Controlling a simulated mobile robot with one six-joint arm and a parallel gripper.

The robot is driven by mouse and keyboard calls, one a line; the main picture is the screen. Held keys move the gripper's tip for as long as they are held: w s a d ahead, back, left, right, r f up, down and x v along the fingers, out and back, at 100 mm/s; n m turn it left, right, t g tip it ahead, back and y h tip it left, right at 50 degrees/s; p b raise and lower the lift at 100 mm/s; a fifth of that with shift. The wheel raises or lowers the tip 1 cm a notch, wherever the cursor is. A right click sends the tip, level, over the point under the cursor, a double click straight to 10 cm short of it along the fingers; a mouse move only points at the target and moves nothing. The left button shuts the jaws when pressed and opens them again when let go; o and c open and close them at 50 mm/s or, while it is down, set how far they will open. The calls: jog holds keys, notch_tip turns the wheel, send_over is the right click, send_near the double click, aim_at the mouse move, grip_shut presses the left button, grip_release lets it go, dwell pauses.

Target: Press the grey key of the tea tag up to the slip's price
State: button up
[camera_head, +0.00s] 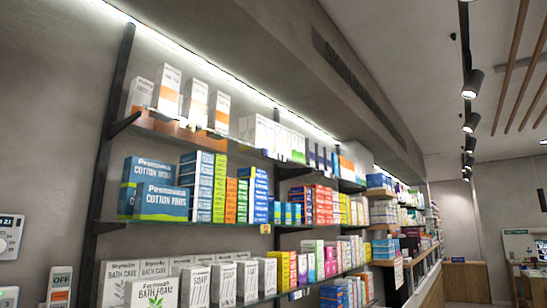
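My gripper is not in view. I cannot make out a tea tag, its grey key or a slip with a price. Small tags sit on the shelf edges: a yellow one (265,229) on the middle shelf and pale ones (299,294) on the lower shelf. They are too small to read. At the left edge a white wall device (9,235) with a lit dark display and a round knob is partly cut off.
Wall shelves (180,226) hold many boxes, including blue cotton boxes (160,201) and white soap boxes (196,287). A dark upright (112,130) bounds them at left. Counters (465,280) stand far right. Track lamps (471,84) hang from the ceiling.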

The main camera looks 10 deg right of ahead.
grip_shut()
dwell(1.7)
